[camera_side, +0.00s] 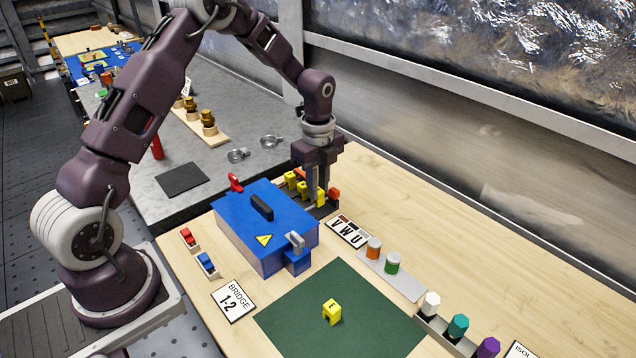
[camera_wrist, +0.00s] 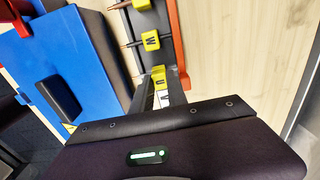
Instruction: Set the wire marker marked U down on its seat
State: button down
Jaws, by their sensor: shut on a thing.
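The yellow wire marker marked U (camera_wrist: 158,80) is between the fingers of my gripper (camera_wrist: 164,88), which is shut on it. In the side view my gripper (camera_side: 314,190) points down at the dark terminal strip (camera_side: 327,211) behind the blue box, and a yellow marker (camera_side: 320,197) shows at its fingers. The U marker is in line with the W marker (camera_wrist: 150,40) and another yellow marker (camera_wrist: 141,4), which sit along the strip by copper-coloured wires. The fingers hide the U marker's lower part and seat, so I cannot tell whether it touches.
The blue box (camera_side: 262,225) with a black handle stands close beside the strip. A V W U card (camera_side: 348,231) lies in front. A loose yellow piece (camera_side: 332,312) sits on the green mat (camera_side: 290,325). Orange and green capped pieces stand on a grey plate (camera_side: 405,283).

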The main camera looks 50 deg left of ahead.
jog(key=shift+f, duration=0.75)
jog(key=c, duration=1.2)
grip_release()
jog(key=shift+c, duration=0.2)
notch_tip(320, 180, up, 7)
jog(key=shift+s+r, duration=0.1)
